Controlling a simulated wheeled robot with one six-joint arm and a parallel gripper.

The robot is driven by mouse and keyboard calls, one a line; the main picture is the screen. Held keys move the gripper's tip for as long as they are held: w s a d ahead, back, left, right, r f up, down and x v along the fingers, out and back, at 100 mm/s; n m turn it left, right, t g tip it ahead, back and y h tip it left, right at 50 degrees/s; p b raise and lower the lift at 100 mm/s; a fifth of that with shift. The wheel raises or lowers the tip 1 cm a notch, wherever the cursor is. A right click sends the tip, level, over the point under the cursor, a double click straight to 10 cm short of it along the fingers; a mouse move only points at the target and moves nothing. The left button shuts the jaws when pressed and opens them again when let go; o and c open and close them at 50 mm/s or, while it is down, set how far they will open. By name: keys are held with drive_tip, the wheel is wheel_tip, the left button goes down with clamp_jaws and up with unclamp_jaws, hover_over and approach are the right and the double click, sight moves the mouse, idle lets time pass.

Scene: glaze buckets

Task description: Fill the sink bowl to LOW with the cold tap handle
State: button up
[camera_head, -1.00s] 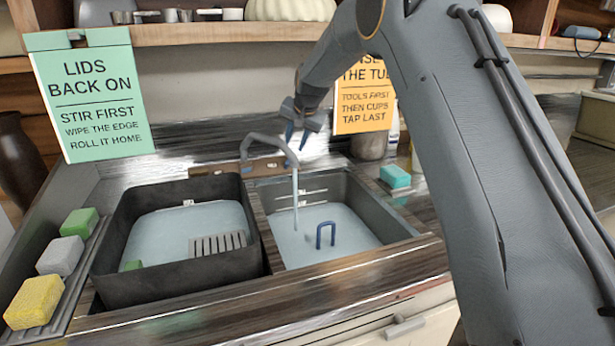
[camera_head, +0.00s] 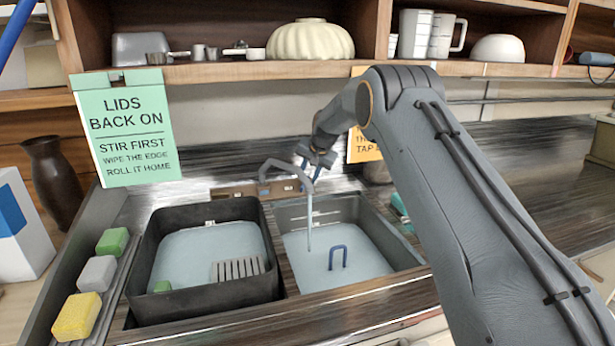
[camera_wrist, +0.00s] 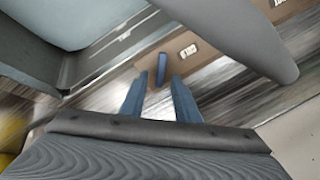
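The right sink bowl (camera_head: 400,250) holds pale water (camera_head: 325,262), with a blue loop-shaped handle (camera_head: 338,258) standing up in it. Marks on its back wall are too small to read. The grey curved spout (camera_head: 277,162) runs a thin stream (camera_head: 309,225) into this bowl. My gripper (camera_head: 311,170) is behind the spout, above the wooden tap plate (camera_head: 232,192). In the wrist view my gripper (camera_wrist: 157,80) has its two blue fingers apart, and a small blue tap handle (camera_wrist: 161,68) shows between and just beyond their tips. A label beside it is unreadable. Contact cannot be told.
A dark tub (camera_head: 205,300) with water and a slatted grey piece (camera_head: 238,269) fills the left side. Green, grey and yellow sponges (camera_head: 97,273) lie on a rack at left. A green sign (camera_head: 126,135) and a shelf (camera_head: 230,72) are behind. My arm covers much of the right.

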drive_tip(key=shift+x, duration=0.85)
clamp_jaws()
drive_tip(key=shift+m, duration=0.3)
drive_tip(key=m+b, duration=0.3)
drive_tip(key=shift+s+d+f+m, duration=0.1)
drive_tip(key=shift+d+f+m, duration=0.1)
drive_tip(key=shift+m, duration=0.1)
drive_tip(key=m, duration=0.2)
drive_tip(key=m+t+b, duration=0.1)
drive_tip(key=m, duration=0.2)
drive_tip(key=shift+s+d+f+m+y, duration=0.1)
drive_tip(key=shift+s+d+m+y, duration=0.05)
drive_tip(key=shift+s+m+y, duration=0.2)
drive_tip(key=shift+w, duration=0.1)
